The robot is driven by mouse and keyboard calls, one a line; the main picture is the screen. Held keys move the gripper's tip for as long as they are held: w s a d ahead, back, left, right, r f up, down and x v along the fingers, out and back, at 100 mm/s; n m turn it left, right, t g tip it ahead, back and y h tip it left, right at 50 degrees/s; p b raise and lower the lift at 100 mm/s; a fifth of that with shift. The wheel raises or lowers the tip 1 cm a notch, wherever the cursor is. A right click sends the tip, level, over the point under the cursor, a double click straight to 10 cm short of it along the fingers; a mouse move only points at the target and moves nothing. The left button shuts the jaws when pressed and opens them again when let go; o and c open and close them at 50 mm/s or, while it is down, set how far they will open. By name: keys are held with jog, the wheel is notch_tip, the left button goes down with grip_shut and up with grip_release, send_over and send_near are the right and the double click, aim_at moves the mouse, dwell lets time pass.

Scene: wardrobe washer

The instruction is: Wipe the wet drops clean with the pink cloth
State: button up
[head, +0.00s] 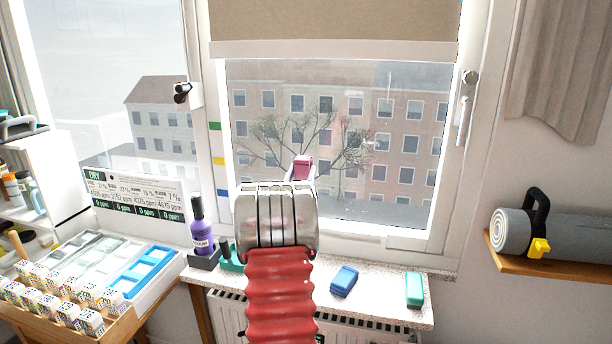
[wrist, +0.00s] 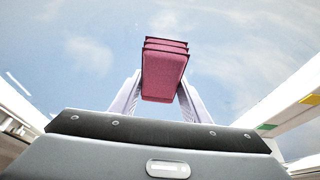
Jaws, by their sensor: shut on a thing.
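The pink cloth (head: 303,163) is a small folded pad in front of the window pane (head: 400,185) in the head view. In the wrist view the cloth (wrist: 164,75) stands between my two pale fingers, its layered edge pointing away. My gripper (head: 302,177) is shut on it, and the gripper (wrist: 161,97) also shows in the wrist view. I cannot tell whether the cloth touches the glass. Faint pale specks show on the pane right of the cloth; I cannot tell whether they are wet drops. My arm hides the lower middle of the window.
The sill (head: 385,300) holds a blue block (head: 344,281), a teal block (head: 414,290) and a purple bottle (head: 201,232). A tray table with dice (head: 90,321) stands left. A shelf (head: 560,267) with a grey roll (head: 575,235) is right. The blind (head: 335,22) covers the window's top.

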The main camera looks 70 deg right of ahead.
jog(key=shift+w+a, duration=0.2)
jog(key=shift+w, duration=0.9)
jog(key=shift+r, duration=0.1)
jog(key=shift+s+d+r, duration=0.1)
jog(key=shift+d+r, duration=0.05)
jog(key=shift+r, duration=0.7)
jog(key=shift+c, duration=0.4)
jog(key=shift+s, duration=0.1)
jog(key=shift+s+d+r, duration=0.1)
jog(key=shift+s, duration=0.4)
jog(key=shift+s+d+f, duration=0.1)
jog(key=shift+s+f, duration=0.05)
jog(key=shift+s, duration=0.5)
jog(key=shift+s+d+f, duration=0.1)
jog(key=shift+s, duration=0.55)
